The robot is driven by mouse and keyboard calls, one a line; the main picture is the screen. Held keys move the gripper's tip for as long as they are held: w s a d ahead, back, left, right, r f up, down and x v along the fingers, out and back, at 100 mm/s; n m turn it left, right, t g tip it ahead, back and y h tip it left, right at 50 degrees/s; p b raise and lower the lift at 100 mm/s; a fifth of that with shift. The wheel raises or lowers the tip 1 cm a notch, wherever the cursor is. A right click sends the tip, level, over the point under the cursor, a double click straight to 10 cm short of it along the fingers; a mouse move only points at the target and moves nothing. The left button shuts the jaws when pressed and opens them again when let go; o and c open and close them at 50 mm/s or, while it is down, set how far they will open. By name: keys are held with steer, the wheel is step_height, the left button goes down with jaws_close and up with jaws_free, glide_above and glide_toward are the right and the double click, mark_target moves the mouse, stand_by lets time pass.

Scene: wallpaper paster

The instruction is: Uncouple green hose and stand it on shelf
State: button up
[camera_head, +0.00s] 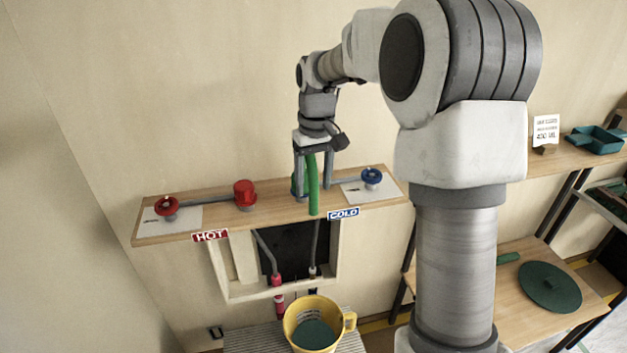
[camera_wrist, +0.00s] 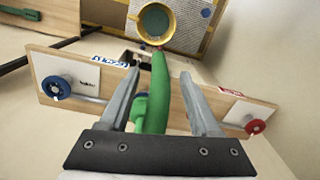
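The green hose (camera_head: 312,184) stands at the shelf (camera_head: 274,208) between the red and blue valves, with its free end hanging over the front edge. A green fitting (camera_wrist: 140,107) shows at its base in the wrist view, partly hidden by a finger. My gripper (camera_head: 314,192) points down over the hose. Its two fingers stand on either side of the hose, wide apart, and gaps show on both sides in the wrist view (camera_wrist: 160,73). Whether the hose is still coupled cannot be told.
A red knob (camera_head: 167,205) and red cap (camera_head: 244,193) are left, a blue knob (camera_head: 371,177) right. A yellow bucket (camera_head: 348,322) stands below on a slatted surface. Pipes run in the dark wall opening (camera_head: 295,250). Clear shelf wood lies between the red cap and the hose.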

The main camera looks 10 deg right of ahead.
jaws_close()
stand_by(1.2)
stand_by(0.3)
